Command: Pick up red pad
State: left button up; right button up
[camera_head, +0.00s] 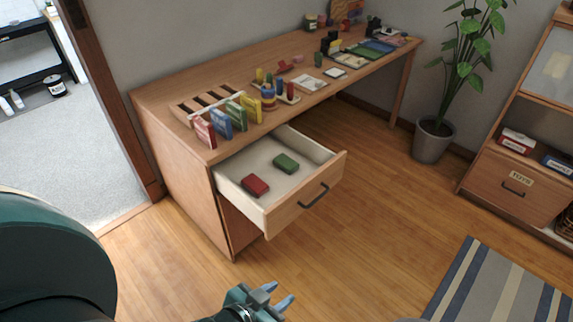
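The red pad (256,186) lies flat in the open drawer (249,206) of the wooden desk, near the drawer's front left corner. A green pad (286,163) lies in the same drawer, behind and to the right of the red one. My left gripper (277,295) is at the bottom of the view, in front of the drawer and apart from it. Its two fingers are spread with nothing between them. My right gripper is not in view.
The desk top (218,76) carries upright coloured boxes (222,122), a slotted rack, a stacking toy and other small items. A potted plant (433,138) and a shelf unit (517,176) stand right. A striped rug (497,288) lies front right. The wooden floor between is clear.

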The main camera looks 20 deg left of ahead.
aim_at(257, 187)
jog(key=u, duration=1.45)
jog(key=i+j, duration=0.25)
jog(key=j, duration=0.15)
jog(key=i+j+u, duration=0.1)
jog(key=i+j, duration=0.2)
jog(key=j, duration=0.1)
